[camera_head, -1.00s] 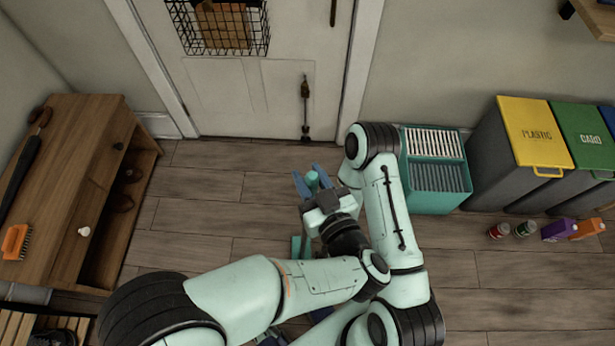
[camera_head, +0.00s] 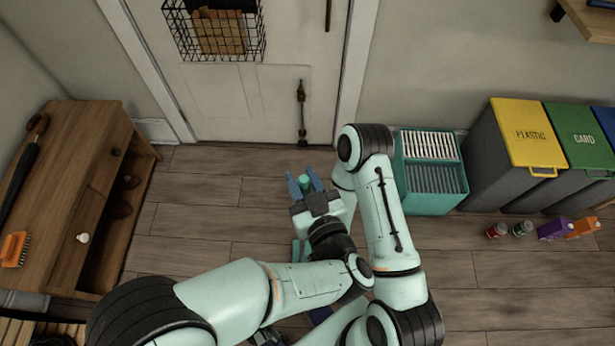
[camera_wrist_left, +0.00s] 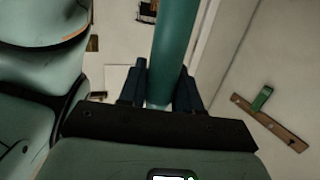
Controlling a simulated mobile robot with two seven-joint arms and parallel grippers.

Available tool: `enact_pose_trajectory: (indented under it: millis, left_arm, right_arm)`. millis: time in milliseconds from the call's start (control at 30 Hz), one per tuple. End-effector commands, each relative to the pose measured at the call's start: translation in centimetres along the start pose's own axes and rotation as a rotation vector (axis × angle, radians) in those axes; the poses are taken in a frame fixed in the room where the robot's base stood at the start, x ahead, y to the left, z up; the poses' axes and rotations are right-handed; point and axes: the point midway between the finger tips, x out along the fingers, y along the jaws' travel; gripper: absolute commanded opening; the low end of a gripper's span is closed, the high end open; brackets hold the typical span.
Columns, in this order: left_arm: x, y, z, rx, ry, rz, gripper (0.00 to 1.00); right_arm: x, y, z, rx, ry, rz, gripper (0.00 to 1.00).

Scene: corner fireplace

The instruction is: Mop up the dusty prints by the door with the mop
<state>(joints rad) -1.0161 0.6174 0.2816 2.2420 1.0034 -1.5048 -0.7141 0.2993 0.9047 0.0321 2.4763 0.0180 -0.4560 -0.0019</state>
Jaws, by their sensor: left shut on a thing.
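My left gripper (camera_head: 305,181) is shut on a teal pole (camera_head: 305,182), which I take to be the mop's handle. In the head view I see it nearly end-on between the blue fingers, in front of the door. In the left wrist view the pole (camera_wrist_left: 174,50) stands between the dark fingers (camera_wrist_left: 160,95) and runs up out of the picture. The mop's head cannot be made out; my arms cover the floor below. The door (camera_head: 225,105) is white and shut. No dusty prints can be made out on the visible floor. My right gripper is not in view.
A teal bin with a slatted top (camera_head: 408,190) stands right of the door, beside bins with yellow (camera_head: 525,120) and green lids (camera_head: 580,120). Small cans and cartons (camera_head: 555,229) lie before them. A wooden bench (camera_head: 75,150) stands left. Plank floor (camera_head: 205,190) is clear between.

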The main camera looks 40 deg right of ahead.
Motion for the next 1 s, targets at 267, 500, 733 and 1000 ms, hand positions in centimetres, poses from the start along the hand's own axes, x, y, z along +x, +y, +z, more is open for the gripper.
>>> enact_pose_trajectory:
  millis: [267, 500, 733, 1000]
  left_arm:
    - [0.9, -2.2, 1.4, 0.016, -0.042, -0.009, 0.0]
    - [1.6, -3.9, 1.3, 0.018, -0.043, -0.011, 0.0]
    - [1.9, -4.5, 1.3, 0.021, -0.045, -0.011, 0.0]
    - [2.7, -6.3, 1.0, 0.022, -0.045, -0.012, 0.0]
  right_arm:
    - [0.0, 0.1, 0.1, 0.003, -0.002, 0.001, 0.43]
    - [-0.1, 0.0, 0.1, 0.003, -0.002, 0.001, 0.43]
    - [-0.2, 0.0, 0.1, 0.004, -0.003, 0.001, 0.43]
    - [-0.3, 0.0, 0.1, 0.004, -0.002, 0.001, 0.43]
